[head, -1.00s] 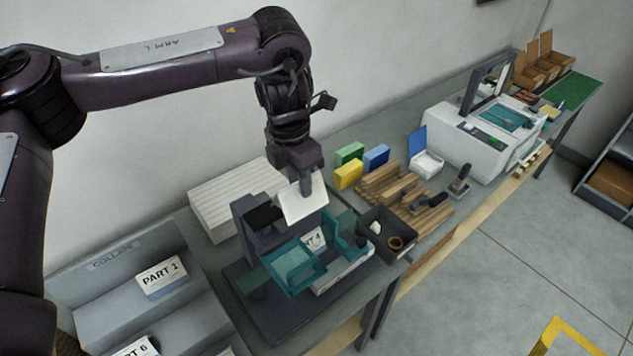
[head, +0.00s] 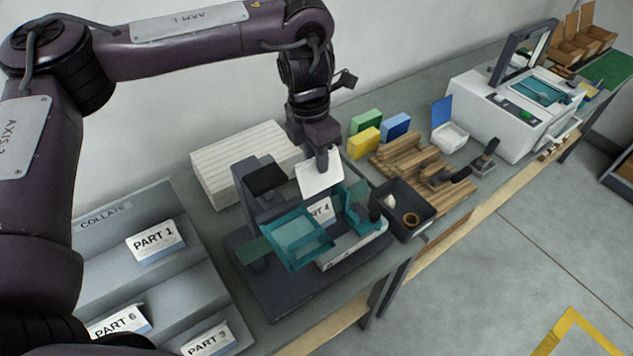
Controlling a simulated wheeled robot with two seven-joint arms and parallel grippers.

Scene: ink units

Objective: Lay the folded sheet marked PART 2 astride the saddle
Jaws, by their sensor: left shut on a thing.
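My left gripper (head: 323,158) is shut on a white folded sheet (head: 320,178) and holds it above the dark stitching machine. No marking shows on the face of this sheet turned to me. Below it, between teal clear guards (head: 297,238), another white sheet (head: 321,211) with a "4" on it lies on the machine, where the saddle seems to be. The saddle itself is mostly hidden by the sheets and guards. I cannot tell whether the held sheet touches anything below. My right gripper is out of view.
At the left, a grey stepped collating rack (head: 105,262) holds sheets marked PART 1 (head: 155,242), PART 6 (head: 120,321) and PART 3 (head: 207,339). A white ribbed stack (head: 240,160) stands behind the machine. A dark bin (head: 405,210) stands close on its right, then wooden strips (head: 410,160).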

